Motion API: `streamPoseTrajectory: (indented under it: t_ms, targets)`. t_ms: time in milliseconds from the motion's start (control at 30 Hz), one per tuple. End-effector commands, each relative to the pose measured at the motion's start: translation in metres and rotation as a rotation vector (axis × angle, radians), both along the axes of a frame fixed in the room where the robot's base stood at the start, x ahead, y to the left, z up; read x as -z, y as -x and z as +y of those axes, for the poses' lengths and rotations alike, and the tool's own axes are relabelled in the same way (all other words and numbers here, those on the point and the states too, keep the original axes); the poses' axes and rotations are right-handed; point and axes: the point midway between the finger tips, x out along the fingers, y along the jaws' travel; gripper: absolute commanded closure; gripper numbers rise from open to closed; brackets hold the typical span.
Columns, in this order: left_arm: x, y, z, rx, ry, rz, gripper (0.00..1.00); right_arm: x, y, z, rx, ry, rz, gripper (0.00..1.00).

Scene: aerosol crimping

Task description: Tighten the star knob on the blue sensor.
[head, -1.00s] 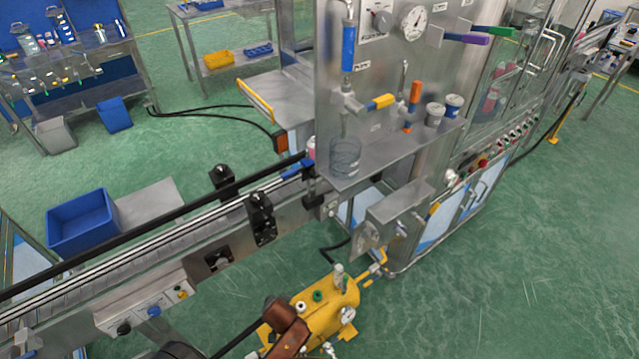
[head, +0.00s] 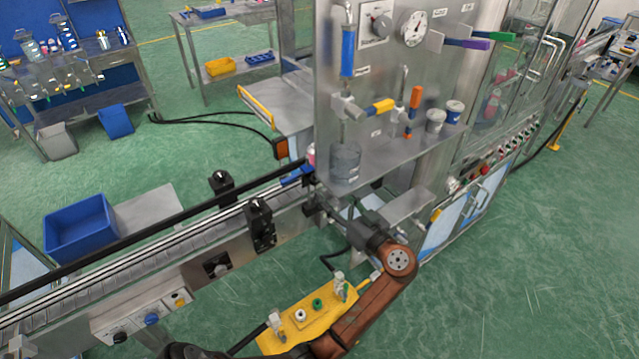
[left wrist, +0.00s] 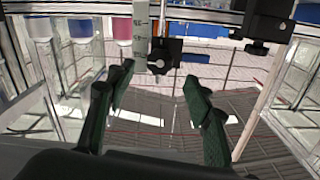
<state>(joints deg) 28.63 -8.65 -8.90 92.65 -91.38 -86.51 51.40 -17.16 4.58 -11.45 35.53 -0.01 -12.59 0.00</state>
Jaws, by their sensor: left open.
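The blue sensor (head: 297,174) sits by the conveyor rail, just left of the steel cabinet, in the head view. In the left wrist view, a small blue part (left wrist: 196,58) shows beside a black block (left wrist: 168,50) with a small pale knob or screw end; I cannot make out a star shape. My left gripper (head: 328,204) reaches in at the conveyor's end, below and right of the sensor. In the left wrist view its two dark green fingers (left wrist: 159,76) are spread and empty, with the black block beyond and between them. My right gripper is not in view.
The conveyor (head: 150,248) carries black brackets (head: 260,222) along its side. The steel cabinet shelf (head: 385,160) overhangs right of the gripper. A yellow unit (head: 310,305) stands below my arm. A blue bin (head: 80,228) stands at left. Green floor is clear at right.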

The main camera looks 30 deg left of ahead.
Motion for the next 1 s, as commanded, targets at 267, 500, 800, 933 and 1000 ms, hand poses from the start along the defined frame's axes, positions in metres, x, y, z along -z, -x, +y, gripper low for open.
streamPoseTrajectory:
  t_ms: [267,500,800,933,1000]
  targets:
    - [-0.001,-0.017,0.041,0.000,-0.002,0.001,0.53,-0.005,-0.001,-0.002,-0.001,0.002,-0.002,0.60]
    - [0.000,-0.024,0.059,0.002,0.001,0.002,0.53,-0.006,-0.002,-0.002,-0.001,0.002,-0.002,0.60]
    - [0.001,-0.025,0.060,0.003,0.002,0.003,0.55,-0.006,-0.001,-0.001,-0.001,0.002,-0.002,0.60]
    - [0.001,-0.025,0.060,0.003,0.001,0.004,0.64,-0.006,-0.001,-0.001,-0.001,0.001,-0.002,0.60]
    - [0.001,-0.025,0.060,0.003,0.001,0.004,0.68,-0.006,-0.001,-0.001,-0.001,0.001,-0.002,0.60]
